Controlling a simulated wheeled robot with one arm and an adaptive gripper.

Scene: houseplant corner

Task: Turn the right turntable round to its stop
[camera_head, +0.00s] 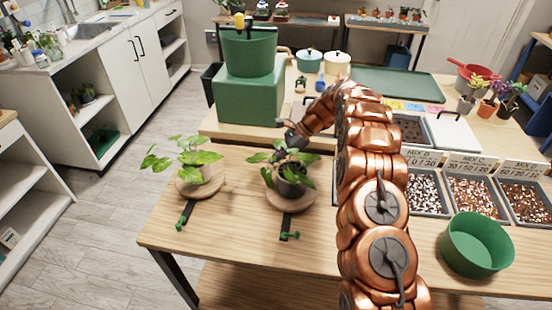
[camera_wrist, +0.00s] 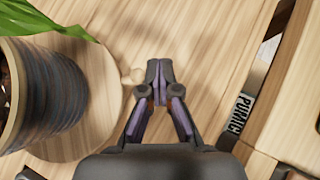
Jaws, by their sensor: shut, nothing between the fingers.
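The right turntable (camera_head: 296,206) is a round wooden disc on the table, bearing a leafy plant in a dark ribbed pot (camera_head: 291,186). In the wrist view the turntable (camera_wrist: 98,135) fills the left side with the pot (camera_wrist: 45,95) on it. In the head view my gripper (camera_head: 291,140) is behind the plant, partly hidden by leaves.
The left turntable (camera_head: 187,197) carries another leafy plant. Dark strips with green pieces lie in front of both turntables, one at the right turntable (camera_head: 288,234). A green box (camera_head: 240,98) stands behind. Mix trays (camera_head: 428,205) and a green pot (camera_head: 477,245) are right of my arm.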

